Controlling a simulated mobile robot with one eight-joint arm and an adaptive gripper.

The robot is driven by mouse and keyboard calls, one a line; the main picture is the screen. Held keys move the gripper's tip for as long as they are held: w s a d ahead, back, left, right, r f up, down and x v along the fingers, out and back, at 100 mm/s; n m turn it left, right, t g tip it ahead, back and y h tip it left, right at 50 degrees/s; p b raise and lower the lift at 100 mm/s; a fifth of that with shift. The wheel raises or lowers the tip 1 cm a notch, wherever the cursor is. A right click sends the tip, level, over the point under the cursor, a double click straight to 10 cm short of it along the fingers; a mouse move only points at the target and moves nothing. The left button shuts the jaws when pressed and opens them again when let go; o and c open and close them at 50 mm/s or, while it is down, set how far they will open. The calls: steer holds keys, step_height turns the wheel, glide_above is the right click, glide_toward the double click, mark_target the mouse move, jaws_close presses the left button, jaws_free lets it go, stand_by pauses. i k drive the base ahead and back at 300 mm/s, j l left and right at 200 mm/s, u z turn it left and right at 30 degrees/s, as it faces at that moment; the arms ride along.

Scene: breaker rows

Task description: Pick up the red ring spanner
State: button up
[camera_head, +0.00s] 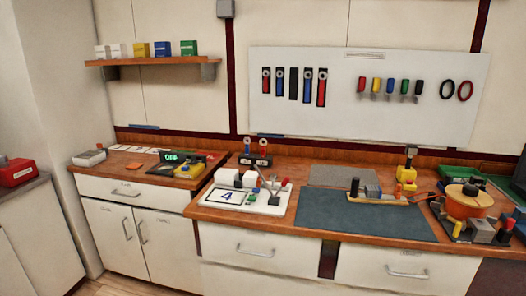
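Tools that look like spanners hang in a row at the left of the white wall board. A red one (322,88) is at the right end of the row, and another red one (266,81) is at the left end. Blue ones (280,82) hang between them, and one place shows only a black shape (293,84). A small upright red tool (264,147) also stands in a dark holder (255,160) on the bench. At this size I cannot tell which red tool is a ring spanner. My gripper is not in view.
The wooden bench (225,208) runs below the board. It carries a white tray (238,201) marked 4, a dark mat (340,217), an orange pot (464,202) and a yellow device (405,178). Much of the mat's front is clear. A shelf (150,61) holds several coloured boxes.

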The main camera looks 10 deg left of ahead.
mark_target(263, 150)
steer(key=i+j, duration=0.25)
steer(key=j, duration=0.15)
steer(key=i+j+z, duration=0.1)
steer(key=j, duration=0.3)
steer(key=i+j, duration=0.35)
steer(key=i+j+z, duration=0.1)
steer(key=j, duration=0.4)
steer(key=i+j, duration=0.3)
steer(key=j, duration=0.15)
steer(key=i+j+z, duration=0.1)
steer(key=j, duration=0.35)
steer(key=i+j, duration=0.3)
steer(key=j, duration=0.15)
steer(key=i+j, duration=0.2)
steer(key=j, duration=0.25)
steer(key=z, duration=0.05)
